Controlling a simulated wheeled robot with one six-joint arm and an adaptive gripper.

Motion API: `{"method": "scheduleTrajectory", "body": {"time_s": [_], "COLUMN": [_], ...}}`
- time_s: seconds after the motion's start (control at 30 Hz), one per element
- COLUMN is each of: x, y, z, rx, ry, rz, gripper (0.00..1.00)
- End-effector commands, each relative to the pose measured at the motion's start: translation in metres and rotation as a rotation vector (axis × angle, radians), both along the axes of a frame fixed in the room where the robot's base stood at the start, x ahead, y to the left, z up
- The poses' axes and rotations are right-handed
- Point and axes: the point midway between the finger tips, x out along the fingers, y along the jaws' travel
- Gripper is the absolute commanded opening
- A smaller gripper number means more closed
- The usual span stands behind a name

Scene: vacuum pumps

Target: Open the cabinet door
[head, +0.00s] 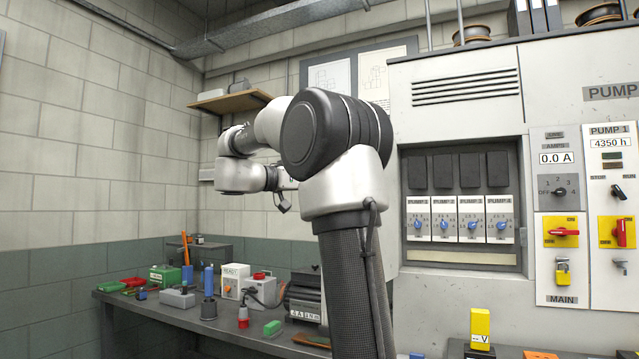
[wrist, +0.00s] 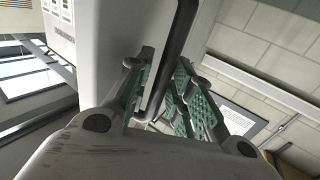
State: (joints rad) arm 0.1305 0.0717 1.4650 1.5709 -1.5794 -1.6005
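The grey-white pump cabinet (head: 465,117) stands at the right in the head view. In the wrist view a pale panel (wrist: 105,50) fills the upper left, with a long dark bar handle (wrist: 178,35) along it. My gripper (wrist: 165,78) has green-padded fingers on either side of this bar. In the head view my arm hides the handle and most of the gripper.
A recess (head: 460,256) in the cabinet holds several pump breakers. A switch panel (head: 558,195) with red handles is to its right. A workbench (head: 180,312) crowded with tools and boxes runs along the left wall. A wooden shelf (head: 232,101) hangs behind my arm.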

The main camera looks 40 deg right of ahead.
Motion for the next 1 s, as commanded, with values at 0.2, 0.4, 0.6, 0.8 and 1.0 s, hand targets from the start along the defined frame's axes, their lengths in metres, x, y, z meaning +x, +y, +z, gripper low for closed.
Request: {"method": "scheduleTrajectory", "body": {"time_s": [0.2, 0.4, 0.6, 0.8, 1.0], "x": [0.000, 0.005, 0.012, 0.016, 0.017], "y": [0.002, 0.030, 0.076, 0.109, 0.119], "z": [0.000, 0.000, 0.000, 0.000, 0.000], "rx": [0.000, 0.000, 0.000, 0.000, 0.000], "ry": [-0.001, -0.001, 0.000, 0.000, 0.000], "rz": [0.001, 0.005, 0.005, 0.004, 0.001], "gripper": [0.22, 0.22, 0.22, 0.22, 0.22]}}
